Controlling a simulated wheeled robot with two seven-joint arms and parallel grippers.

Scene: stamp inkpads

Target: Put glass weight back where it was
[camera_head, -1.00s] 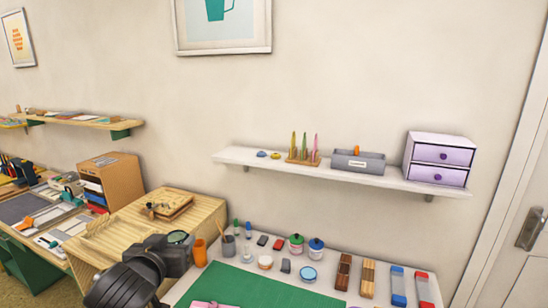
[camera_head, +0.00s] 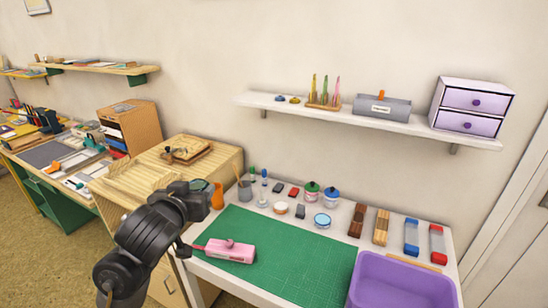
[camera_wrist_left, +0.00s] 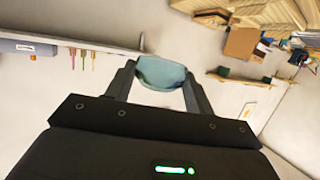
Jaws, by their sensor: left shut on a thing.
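My left gripper (camera_head: 199,187) is in front of the orange cup, near the left back corner of the white desk. The left wrist view shows its two fingers (camera_wrist_left: 160,76) closed on a blue-green glass weight (camera_wrist_left: 161,72), one at each end. The weight is held in the air. In the head view the weight (camera_head: 199,184) is small and mostly hidden by the gripper. My right gripper is not in view.
A green mat (camera_head: 290,245) lies on the desk with a pink tool (camera_head: 230,251) on it. Inkpads, jars and stamps line the back. A purple bin (camera_head: 405,278) stands at front right. A wall shelf (camera_head: 420,127) holds a grey box (camera_head: 382,106) and lilac drawers (camera_head: 472,103).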

